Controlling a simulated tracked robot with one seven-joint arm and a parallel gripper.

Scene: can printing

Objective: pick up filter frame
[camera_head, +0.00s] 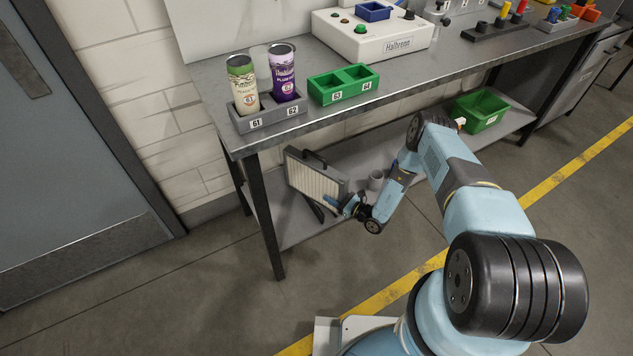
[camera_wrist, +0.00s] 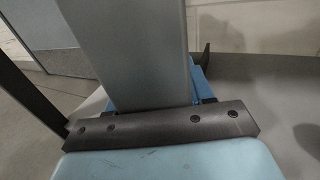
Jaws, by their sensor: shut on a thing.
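The filter frame (camera_head: 314,180), a dark-edged panel with a pale ribbed face and a dark handle on top, stands tilted at the lower shelf under the bench. My gripper (camera_head: 346,205) is at its lower right edge and is shut on it. In the wrist view a grey flat side of the frame (camera_wrist: 130,50) rises from between my gripper's fingers (camera_wrist: 200,88) and fills the upper middle. The fingertips are mostly hidden there. I cannot tell whether the frame touches the shelf.
The lower shelf (camera_head: 285,225) holds a small grey cup (camera_head: 376,180) close to my arm and a green bin (camera_head: 480,110) at right. The bench leg (camera_head: 265,220) stands just left of the frame. The bench top (camera_head: 420,75) lies above, with cans in a grey holder (camera_head: 268,118).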

